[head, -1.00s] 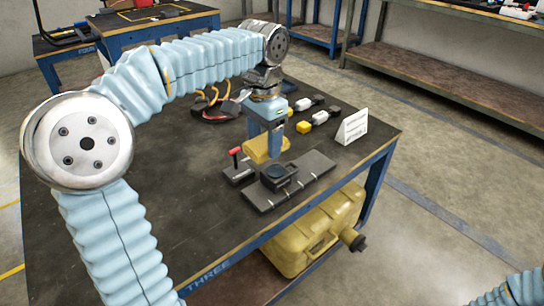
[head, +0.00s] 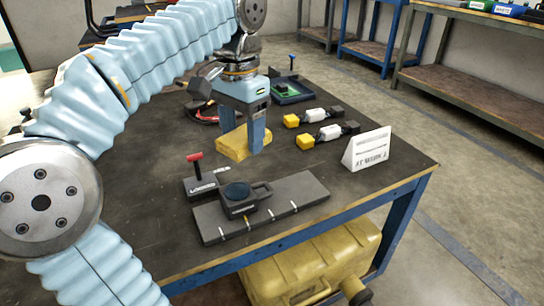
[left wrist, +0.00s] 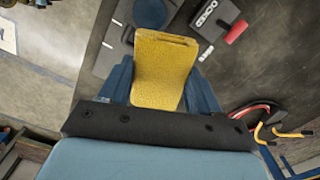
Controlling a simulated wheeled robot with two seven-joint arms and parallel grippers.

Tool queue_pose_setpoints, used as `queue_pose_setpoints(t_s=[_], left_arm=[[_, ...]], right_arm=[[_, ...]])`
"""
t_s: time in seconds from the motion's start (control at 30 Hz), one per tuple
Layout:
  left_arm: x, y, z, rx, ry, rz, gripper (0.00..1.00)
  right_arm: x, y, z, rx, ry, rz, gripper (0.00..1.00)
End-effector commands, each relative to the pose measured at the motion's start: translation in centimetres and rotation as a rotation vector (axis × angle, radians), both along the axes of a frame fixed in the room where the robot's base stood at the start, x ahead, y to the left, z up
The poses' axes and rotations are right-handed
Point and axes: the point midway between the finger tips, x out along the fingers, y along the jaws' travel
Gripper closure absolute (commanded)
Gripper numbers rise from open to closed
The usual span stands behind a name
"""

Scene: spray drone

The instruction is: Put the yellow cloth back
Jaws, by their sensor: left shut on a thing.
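The yellow cloth (head: 232,146) is a folded pad between the fingers of my left gripper (head: 243,140), which is shut on it. In the head view the cloth is low over the dark table, behind the grey block with the red handle; I cannot tell whether it touches the tabletop. In the left wrist view the cloth (left wrist: 162,72) fills the space between the blue fingers (left wrist: 160,90). My right gripper is not in view.
A yellow case (head: 315,265) sits below.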

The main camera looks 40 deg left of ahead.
Motion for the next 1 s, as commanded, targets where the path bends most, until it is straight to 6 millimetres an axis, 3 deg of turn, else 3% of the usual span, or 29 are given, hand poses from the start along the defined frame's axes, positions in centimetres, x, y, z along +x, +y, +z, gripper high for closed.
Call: queue_pose_setpoints(t_s=[0.3,0.43,0.8,0.9,1.0], left_arm=[[7.8,3.4,-4.5,-0.001,0.006,0.001,0.66],[9.6,4.2,-6.9,0.000,0.003,0.000,0.66],[11.7,5.1,-10.2,-0.001,0.002,0.000,0.66],[11.6,5.1,-12.0,0.000,0.002,0.000,0.66],[11.6,5.1,-12.6,0.000,0.001,0.000,0.66]], right_arm=[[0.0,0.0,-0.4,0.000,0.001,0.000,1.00],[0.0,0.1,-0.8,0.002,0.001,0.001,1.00],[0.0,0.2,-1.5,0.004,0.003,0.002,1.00],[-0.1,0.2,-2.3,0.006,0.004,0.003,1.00],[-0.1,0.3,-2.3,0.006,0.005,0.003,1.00]])
